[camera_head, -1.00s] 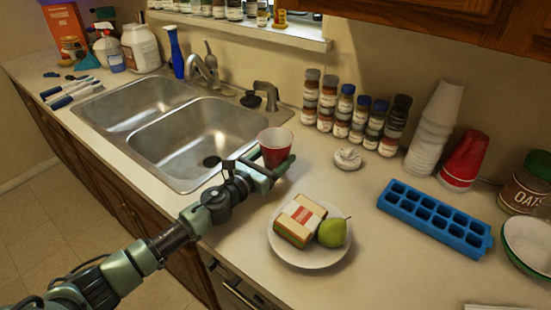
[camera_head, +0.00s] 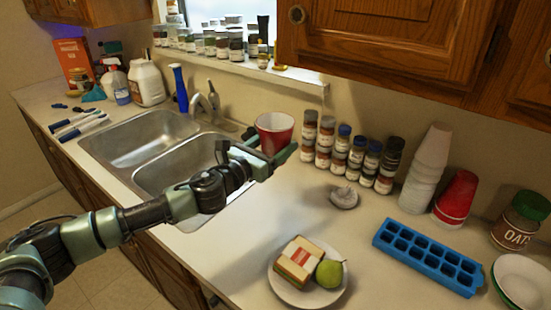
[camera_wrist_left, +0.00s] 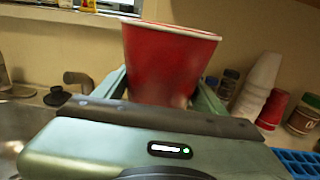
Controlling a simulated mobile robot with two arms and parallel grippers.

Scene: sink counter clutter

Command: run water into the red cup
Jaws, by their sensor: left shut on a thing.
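The red cup (camera_head: 274,131) has a white rim and is upright in my left gripper (camera_head: 272,158). The gripper is shut on it, and the cup is held up above the counter at the right of the sink. In the left wrist view the red cup (camera_wrist_left: 168,62) stands between the two fingers (camera_wrist_left: 162,92). The faucet (camera_head: 203,103) is behind the double sink (camera_head: 150,142), to the left of the cup. In the wrist view a curved spout (camera_wrist_left: 78,80) shows left of the cup. My right gripper is not in view.
Spice jars (camera_head: 325,141) stand along the wall right of the cup. A plate (camera_head: 281,287) with a sandwich and pear sits in front. A blue ice tray (camera_head: 428,257), white cups (camera_head: 425,170) and stacked red cups (camera_head: 455,199) are at the right. Cleaning bottles stand far left.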

